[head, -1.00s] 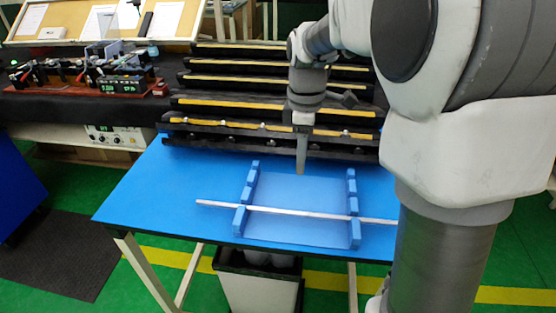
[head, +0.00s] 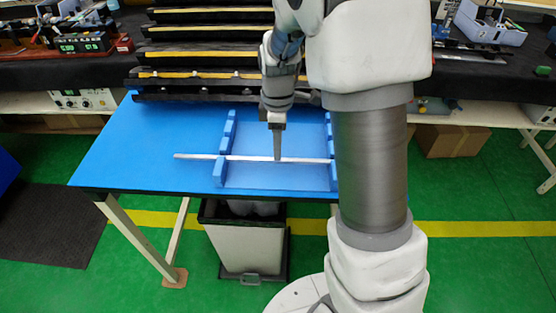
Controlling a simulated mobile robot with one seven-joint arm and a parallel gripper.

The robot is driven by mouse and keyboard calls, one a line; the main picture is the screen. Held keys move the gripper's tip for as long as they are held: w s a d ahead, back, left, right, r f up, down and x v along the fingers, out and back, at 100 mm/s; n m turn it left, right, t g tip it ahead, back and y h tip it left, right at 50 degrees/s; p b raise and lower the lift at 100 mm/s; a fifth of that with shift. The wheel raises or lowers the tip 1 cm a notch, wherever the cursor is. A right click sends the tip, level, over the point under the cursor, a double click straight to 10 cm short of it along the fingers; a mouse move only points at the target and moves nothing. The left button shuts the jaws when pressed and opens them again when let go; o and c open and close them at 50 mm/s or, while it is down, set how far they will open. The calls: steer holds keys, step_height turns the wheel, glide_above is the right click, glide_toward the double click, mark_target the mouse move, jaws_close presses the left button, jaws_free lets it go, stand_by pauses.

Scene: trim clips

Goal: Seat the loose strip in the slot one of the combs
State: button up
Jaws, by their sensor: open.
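The loose strip (head: 200,156) is a long, thin, pale bar lying left to right across two blue combs near the front of the table. Its left end sticks out well past the left comb (head: 220,172). Its right part crosses the right comb (head: 333,175) and then goes out of sight behind my arm. It crosses between the posts of the combs; I cannot tell how deep it sits. My gripper (head: 277,157) is open and points down at the strip between the two combs. It overlaps the strip in the picture, and contact is unclear.
The blue table (head: 125,165) is clear to the left of the combs. Dark stepped racks with yellow strips (head: 205,76) stand close behind it. A bin (head: 245,245) is under the front edge. My arm hides the table's right side.

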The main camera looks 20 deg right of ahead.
step_height(320, 180, down, 4)
steer(key=shift+r, duration=0.15)
jaws_close()
stand_by(0.3)
